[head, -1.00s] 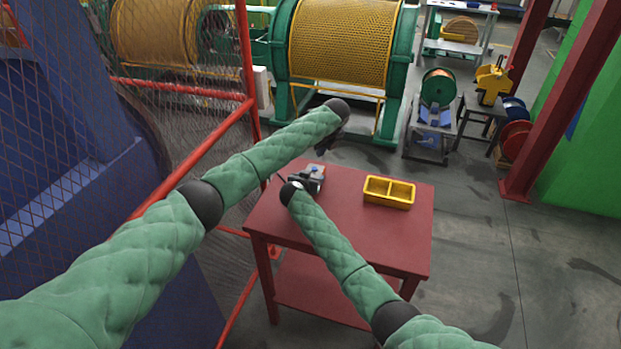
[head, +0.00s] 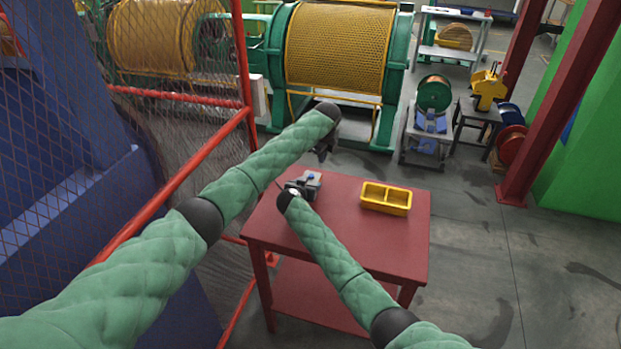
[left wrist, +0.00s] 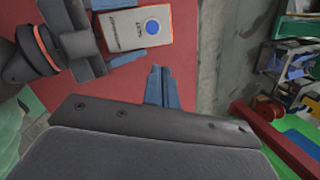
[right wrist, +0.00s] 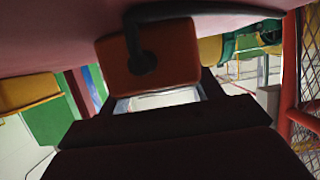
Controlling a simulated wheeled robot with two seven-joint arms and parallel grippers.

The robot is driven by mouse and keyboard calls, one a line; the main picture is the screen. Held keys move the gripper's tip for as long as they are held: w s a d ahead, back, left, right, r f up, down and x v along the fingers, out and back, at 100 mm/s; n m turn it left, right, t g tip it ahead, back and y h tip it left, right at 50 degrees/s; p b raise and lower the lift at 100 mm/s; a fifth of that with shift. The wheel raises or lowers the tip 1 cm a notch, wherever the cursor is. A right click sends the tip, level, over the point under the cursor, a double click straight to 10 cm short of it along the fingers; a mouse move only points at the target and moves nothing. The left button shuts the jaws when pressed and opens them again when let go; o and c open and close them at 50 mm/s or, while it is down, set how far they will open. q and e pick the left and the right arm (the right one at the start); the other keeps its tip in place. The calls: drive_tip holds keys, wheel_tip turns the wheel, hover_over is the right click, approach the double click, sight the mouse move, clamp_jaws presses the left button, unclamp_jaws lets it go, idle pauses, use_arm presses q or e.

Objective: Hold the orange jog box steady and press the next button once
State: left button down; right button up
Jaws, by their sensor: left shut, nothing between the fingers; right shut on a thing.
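The jog box (head: 313,180) is at the red table's back left corner. In the left wrist view the box (left wrist: 133,28) shows a grey lettered face, orange edges and a round blue button (left wrist: 152,26). My right gripper (left wrist: 100,40) is shut on the box from its left side in that view.
A yellow two-compartment tray (head: 386,199) stands on the red table (head: 350,235), right of the box. A red-framed mesh fence (head: 246,80) stands close on the left. The table's front right is clear.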

use_arm(q)
drive_tip(key=n+h, duration=0.2)
drive_tip(key=n, duration=0.2)
drive_tip(key=r+n+t+h, duration=0.1)
drive_tip(key=n+h, duration=0.6)
drive_tip(key=n, duration=1)
hover_over(311, 176)
drive_tip(key=a, duration=0.1)
drive_tip(key=shift+s+r, duration=0.15)
drive_tip(key=shift+f, duration=4.4)
drive_tip(key=shift+f, duration=0.1)
